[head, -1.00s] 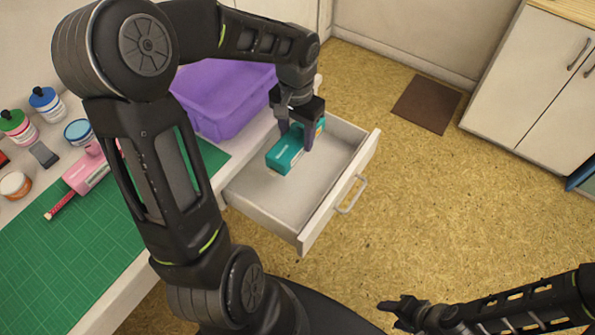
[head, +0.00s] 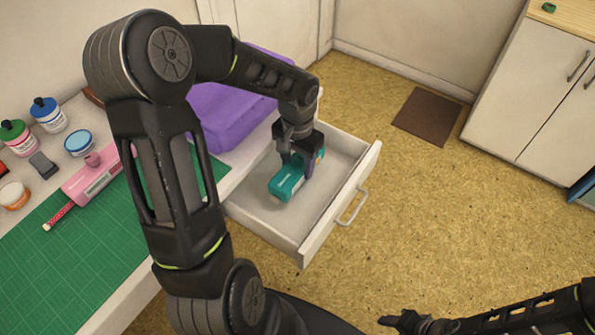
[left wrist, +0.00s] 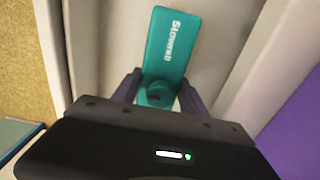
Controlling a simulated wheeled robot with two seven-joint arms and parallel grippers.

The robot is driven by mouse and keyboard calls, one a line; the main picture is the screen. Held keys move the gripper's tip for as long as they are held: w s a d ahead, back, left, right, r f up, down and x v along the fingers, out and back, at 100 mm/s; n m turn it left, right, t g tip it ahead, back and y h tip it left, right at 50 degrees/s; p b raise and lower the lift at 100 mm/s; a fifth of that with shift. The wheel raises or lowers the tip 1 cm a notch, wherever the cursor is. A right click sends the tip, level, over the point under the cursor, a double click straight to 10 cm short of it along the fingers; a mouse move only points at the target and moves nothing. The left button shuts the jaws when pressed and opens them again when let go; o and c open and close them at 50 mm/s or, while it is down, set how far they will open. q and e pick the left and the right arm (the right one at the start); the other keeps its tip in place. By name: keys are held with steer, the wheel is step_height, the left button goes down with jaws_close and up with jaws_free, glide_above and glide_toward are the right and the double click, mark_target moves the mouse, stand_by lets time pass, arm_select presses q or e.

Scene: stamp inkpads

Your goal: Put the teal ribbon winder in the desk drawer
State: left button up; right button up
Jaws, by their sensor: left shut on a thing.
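The teal ribbon winder (head: 286,184) is a box-like piece with white lettering, held inside the outline of the open desk drawer (head: 268,222). My left gripper (head: 298,166) comes down from above and is shut on it.
A green cutting mat (head: 70,250), a pink tool (head: 88,186) and several jars and bottles are at the left. The drawer is otherwise empty. Open floor lies to the right, with a brown mat (head: 428,115).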

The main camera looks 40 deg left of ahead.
mark_target(297, 173)
arm_select(q)
steer(key=shift+f, duration=1.75)
steer(key=shift+f+b, duration=0.1)
steer(key=shift+b, duration=0.2)
steer(key=shift+f, duration=0.15)
steer(key=o, duration=1.4)
steer(key=shift+o, duration=0.2)
steer(key=shift+r, duration=0.5)
step_height(297, 173, up, 12)
steer(key=shift+f+p, duration=0.2)
steer(key=shift+p, duration=0.6)
